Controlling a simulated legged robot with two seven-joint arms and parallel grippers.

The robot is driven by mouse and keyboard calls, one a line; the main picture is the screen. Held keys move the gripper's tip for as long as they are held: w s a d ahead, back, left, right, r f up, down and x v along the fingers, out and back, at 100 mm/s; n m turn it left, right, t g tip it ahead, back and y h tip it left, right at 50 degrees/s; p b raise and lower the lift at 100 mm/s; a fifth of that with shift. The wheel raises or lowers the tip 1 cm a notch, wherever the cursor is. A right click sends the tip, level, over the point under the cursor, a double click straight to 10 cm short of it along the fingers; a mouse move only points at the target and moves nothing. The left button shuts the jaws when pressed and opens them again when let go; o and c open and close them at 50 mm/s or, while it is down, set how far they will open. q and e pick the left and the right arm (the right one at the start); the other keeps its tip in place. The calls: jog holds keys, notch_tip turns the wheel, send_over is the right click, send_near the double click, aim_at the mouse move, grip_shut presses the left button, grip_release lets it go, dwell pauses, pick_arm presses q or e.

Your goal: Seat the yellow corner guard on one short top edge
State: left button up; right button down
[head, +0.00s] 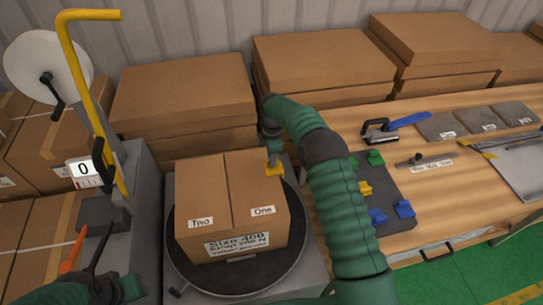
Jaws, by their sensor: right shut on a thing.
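The cardboard box (205,185) sits upright on a round black turntable (297,263), with labels "Two" and "One" on its top flaps and a printed label on its front. My right gripper (273,157) is shut on the yellow corner guard (274,169), at the box's right short top edge, near the far corner. The guard appears to be at the edge, but I cannot tell whether it is fully seated. My left arm (75,290) is at the bottom left; its fingertips are not clear.
A grey board (395,188) on the wooden bench holds green, yellow and blue guards. A yellow post (92,100) with a "0" display and an orange handle (72,250) stand at left. Stacked cartons (185,90) line the back. My right arm covers part of the bench.

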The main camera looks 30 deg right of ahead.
jog(key=shift+f+b, duration=1.5)
jog(key=shift+f, duration=1.45)
jog(key=c, duration=1.3)
grip_release()
jog(key=shift+c, duration=0.2)
notch_tip(320, 180, up, 17)
jog(key=shift+f+b, duration=0.15)
jog(key=shift+b, duration=0.25)
